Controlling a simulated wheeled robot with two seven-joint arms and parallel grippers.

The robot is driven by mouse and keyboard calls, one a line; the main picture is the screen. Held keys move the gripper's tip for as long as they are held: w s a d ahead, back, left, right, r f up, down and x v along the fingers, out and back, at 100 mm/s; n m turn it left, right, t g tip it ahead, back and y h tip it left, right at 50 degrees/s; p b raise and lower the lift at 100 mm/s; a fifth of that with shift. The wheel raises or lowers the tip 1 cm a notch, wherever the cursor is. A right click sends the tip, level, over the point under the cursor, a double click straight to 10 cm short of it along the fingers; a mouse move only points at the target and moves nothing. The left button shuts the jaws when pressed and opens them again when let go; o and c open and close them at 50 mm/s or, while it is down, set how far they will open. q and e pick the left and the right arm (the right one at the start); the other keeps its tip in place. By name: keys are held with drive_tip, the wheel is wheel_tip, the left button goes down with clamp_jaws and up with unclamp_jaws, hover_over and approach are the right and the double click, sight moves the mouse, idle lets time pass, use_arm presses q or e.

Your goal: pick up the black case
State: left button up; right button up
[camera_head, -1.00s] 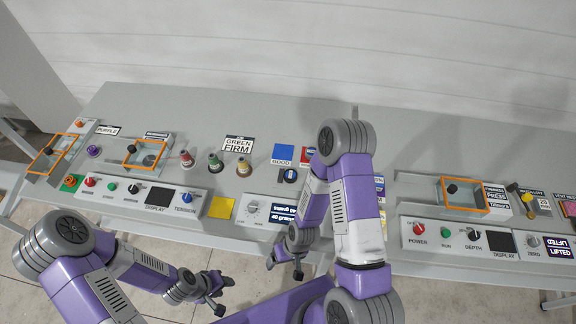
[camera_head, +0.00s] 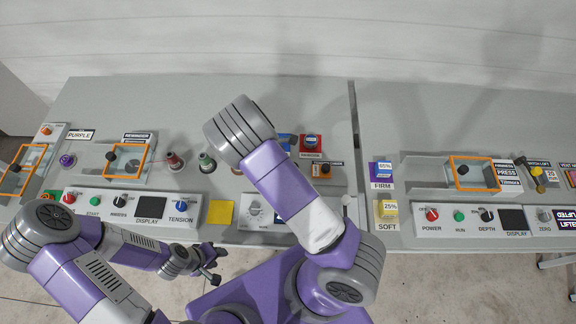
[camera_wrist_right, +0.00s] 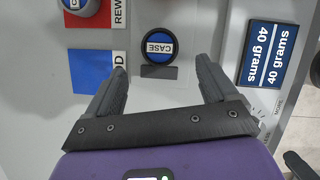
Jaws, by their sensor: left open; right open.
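The black case (camera_wrist_right: 158,71) is a small dark piece with a round blue top lettered CASE, seen in the right wrist view. It rests on the light grey table top. My right gripper (camera_wrist_right: 162,65) is open, its two fingers pointing toward the case with one on each side in the picture; I see no contact. In the head view my right arm hides the right gripper and most or all of the case. My left gripper (camera_head: 213,264) is open and empty, in front of the table's front edge.
A blue card (camera_wrist_right: 91,74) and a red-and-white card, lettered REW, lie beside the case, with a blue-topped piece on the latter. A 40 grams display (camera_wrist_right: 268,54) is on the other side. In the head view, thread spools (camera_head: 174,161) and an orange-framed station (camera_head: 473,173) stand on the table.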

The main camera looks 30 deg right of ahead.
drive_tip(key=x, duration=0.6)
drive_tip(key=shift+s+d+f, duration=0.15)
drive_tip(key=shift+d, duration=0.1)
drive_tip(key=shift+c, duration=0.3)
drive_tip(key=c, duration=1.1)
